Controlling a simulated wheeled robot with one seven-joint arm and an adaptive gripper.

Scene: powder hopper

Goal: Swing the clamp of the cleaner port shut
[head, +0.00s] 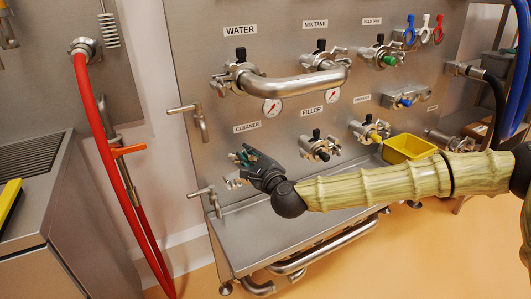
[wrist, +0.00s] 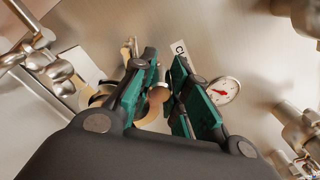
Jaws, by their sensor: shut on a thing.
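My gripper (head: 246,157) is at the cleaner port, just below the CLEANER label (head: 246,127), and covers most of the port in the head view. Some metal of the cleaner port's clamp (head: 234,182) shows at the gripper's lower left. In the wrist view the green finger pads of my gripper (wrist: 167,82) are on either side of a brass-tinted part of the port (wrist: 156,101). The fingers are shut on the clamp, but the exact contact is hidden. How far the clamp is swung cannot be made out.
A bent steel pipe (head: 295,84) joins the water and mix tank ports above. The filler port (head: 319,146) is close on the right. Handled valves (head: 201,122) stand out on the left. A yellow bin (head: 408,148) sits farther right. A steel shelf (head: 240,232) lies below.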

